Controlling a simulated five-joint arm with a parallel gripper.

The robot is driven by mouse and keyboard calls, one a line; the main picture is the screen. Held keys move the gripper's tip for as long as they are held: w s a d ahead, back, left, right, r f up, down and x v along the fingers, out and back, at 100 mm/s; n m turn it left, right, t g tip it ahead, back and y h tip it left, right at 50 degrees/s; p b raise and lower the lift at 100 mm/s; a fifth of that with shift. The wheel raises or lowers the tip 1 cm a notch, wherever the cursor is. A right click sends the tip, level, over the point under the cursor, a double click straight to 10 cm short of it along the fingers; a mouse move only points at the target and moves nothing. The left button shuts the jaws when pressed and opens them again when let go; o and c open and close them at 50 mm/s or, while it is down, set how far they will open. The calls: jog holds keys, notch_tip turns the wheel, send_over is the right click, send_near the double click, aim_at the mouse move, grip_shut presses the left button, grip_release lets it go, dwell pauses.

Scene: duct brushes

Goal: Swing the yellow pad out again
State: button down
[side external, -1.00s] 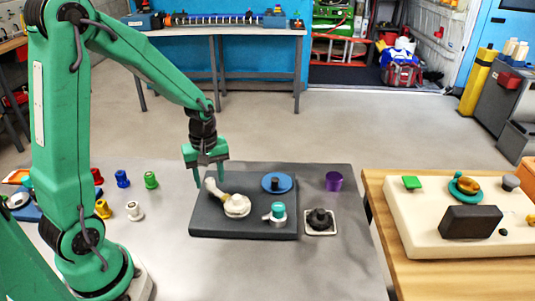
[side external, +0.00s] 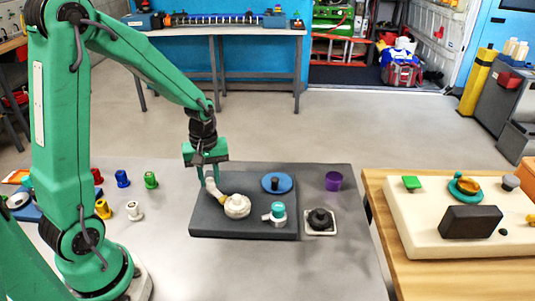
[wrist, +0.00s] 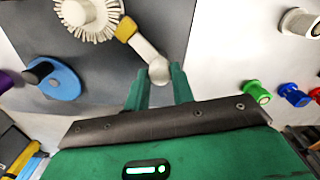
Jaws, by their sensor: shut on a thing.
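The yellow pad (side external: 222,198) sits on a short arm between a round cream brush (side external: 237,206) and a pale upright peg (side external: 211,187), all on the dark grey board (side external: 204,224). The wrist view shows the yellow pad (wrist: 126,29) beside the bristled rim of the brush (wrist: 88,15), with the pale peg (wrist: 158,70) at the arm's other end. My gripper (side external: 209,179) points down at the board's left part and is shut on the peg. In the wrist view its fingers (wrist: 158,84) stand on either side of the peg, whose lower part is partly hidden.
A blue disc (side external: 277,183) and a teal-capped fitting (side external: 277,212) share the board. A purple cup (side external: 333,181) and a black knob (side external: 320,219) on a white plate stand to its right. Several coloured bobbins, one green (side external: 151,180), stand left. Grey tabletop (side external: 345,270) is clear in front.

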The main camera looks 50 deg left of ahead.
aim_at(210, 180)
jog(key=m, duration=1.2)
jog(key=shift+m, duration=0.3)
dwell(0.3)
jog(key=c, duration=1.2)
grip_release()
jog(key=shift+r, duration=0.1)
jog(key=shift+r, duration=3.85)
jog(key=shift+d+r, duration=0.1)
jog(key=shift+r, duration=0.05)
